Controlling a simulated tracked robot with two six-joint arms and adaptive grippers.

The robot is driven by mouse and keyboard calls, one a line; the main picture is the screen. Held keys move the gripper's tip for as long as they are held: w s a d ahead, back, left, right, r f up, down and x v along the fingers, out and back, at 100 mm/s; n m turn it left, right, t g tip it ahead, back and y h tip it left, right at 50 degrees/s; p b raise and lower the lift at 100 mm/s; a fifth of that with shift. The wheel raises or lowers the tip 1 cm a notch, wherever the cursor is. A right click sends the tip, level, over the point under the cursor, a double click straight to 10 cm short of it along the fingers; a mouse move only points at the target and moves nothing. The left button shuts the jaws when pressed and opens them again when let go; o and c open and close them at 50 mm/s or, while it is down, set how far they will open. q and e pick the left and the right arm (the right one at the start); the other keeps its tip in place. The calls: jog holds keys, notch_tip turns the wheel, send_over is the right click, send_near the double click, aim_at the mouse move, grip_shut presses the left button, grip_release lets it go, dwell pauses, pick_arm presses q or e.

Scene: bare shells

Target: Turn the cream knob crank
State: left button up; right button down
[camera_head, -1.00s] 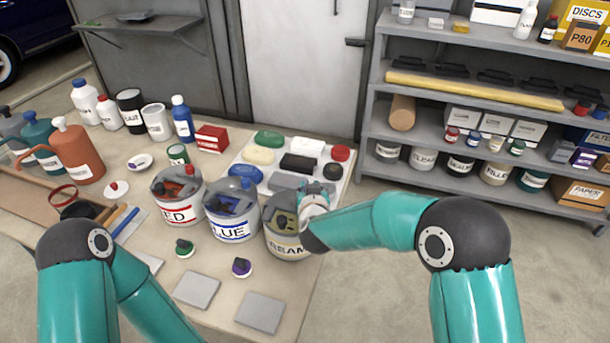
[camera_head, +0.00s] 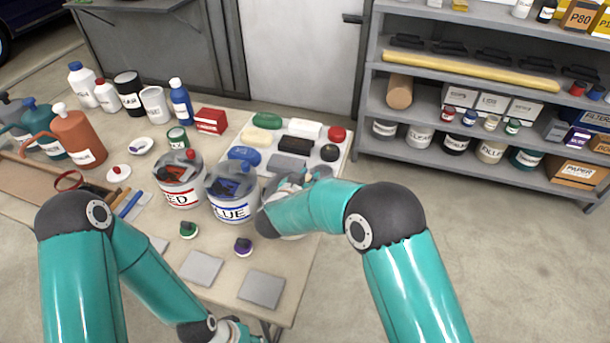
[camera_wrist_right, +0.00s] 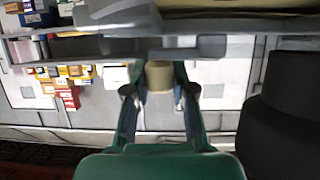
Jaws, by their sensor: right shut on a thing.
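In the right wrist view a cream knob (camera_wrist_right: 159,78) sits between the two fingers of my right gripper (camera_wrist_right: 160,95), which is shut on it. In the head view my right gripper (camera_head: 292,182) is over the cream tin, right of the blue tin (camera_head: 232,207). My right wrist and forearm hide the knob, the crank and nearly all of the cream tin there. The crank's angle cannot be told. Part of my left gripper (camera_head: 235,330) shows at the bottom edge, away from the tins; its fingers are not clear.
The red tin (camera_head: 180,195) stands left of the blue tin. Behind is a white tray (camera_head: 262,128) with several coloured blocks. Green (camera_head: 188,230) and purple (camera_head: 243,246) small knobs and grey pads (camera_head: 261,289) lie in front. A loaded shelf (camera_head: 470,175) stands at right.

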jog(key=shift+r, duration=0.1)
jog(key=c, duration=0.9)
grip_release()
jog(key=shift+a, duration=0.1)
jog(key=shift+c, duration=0.2)
jog(key=shift+v, duration=3.65)
